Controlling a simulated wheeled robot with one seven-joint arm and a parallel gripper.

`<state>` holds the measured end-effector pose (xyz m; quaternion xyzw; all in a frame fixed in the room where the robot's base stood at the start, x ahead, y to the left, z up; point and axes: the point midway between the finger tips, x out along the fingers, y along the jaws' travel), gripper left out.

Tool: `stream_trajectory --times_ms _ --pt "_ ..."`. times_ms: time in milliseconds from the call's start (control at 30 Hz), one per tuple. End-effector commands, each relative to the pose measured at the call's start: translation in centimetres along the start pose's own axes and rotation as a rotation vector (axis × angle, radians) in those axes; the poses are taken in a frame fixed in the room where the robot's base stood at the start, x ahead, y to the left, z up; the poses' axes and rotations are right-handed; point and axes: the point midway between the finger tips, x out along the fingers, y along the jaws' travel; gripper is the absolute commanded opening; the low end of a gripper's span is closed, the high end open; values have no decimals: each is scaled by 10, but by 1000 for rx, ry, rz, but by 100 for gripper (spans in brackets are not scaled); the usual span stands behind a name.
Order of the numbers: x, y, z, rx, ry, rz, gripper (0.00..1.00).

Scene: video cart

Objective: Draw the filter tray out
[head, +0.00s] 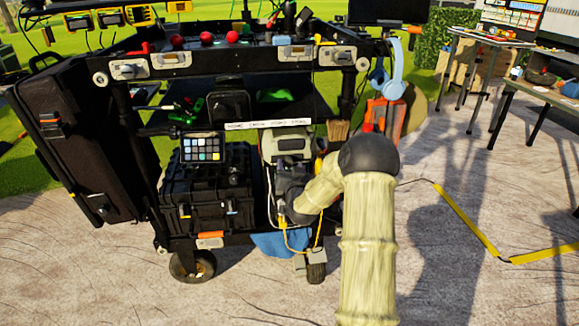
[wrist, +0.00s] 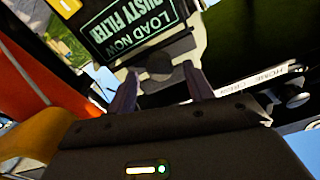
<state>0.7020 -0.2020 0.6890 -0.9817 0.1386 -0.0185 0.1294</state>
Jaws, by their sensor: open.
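A grey-and-white unit (head: 288,143) sits on the cart's lower shelf. In the wrist view, a dark sign (wrist: 130,25) reading "LOAD NOW" and "DUSTY FILTER" is on it, beside a grey front (wrist: 165,52) with a rounded dark part that looks like the filter tray's grip (wrist: 159,66). My gripper (wrist: 161,80) is open, with one finger on either side of this part. I cannot tell whether the fingers touch it. In the head view my gripper (head: 290,196) is in front of the unit, partly hidden by my arm. The rest of the tray is hidden there.
A black case (head: 205,205) and a colour chart (head: 203,148) are left of the unit. A brush (head: 338,132), blue headphones (head: 388,85) and an orange item (head: 384,117) hang at the right. A yellow cable (head: 290,238) loops below my gripper.

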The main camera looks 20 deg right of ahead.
Motion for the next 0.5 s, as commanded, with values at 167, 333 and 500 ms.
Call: stream_trajectory --times_ms 167,333,500 --pt "18 0 1 0 0 0 52" --pt "23 0 0 0 -1 -1 52" --pt "22 0 0 0 -1 -1 52"
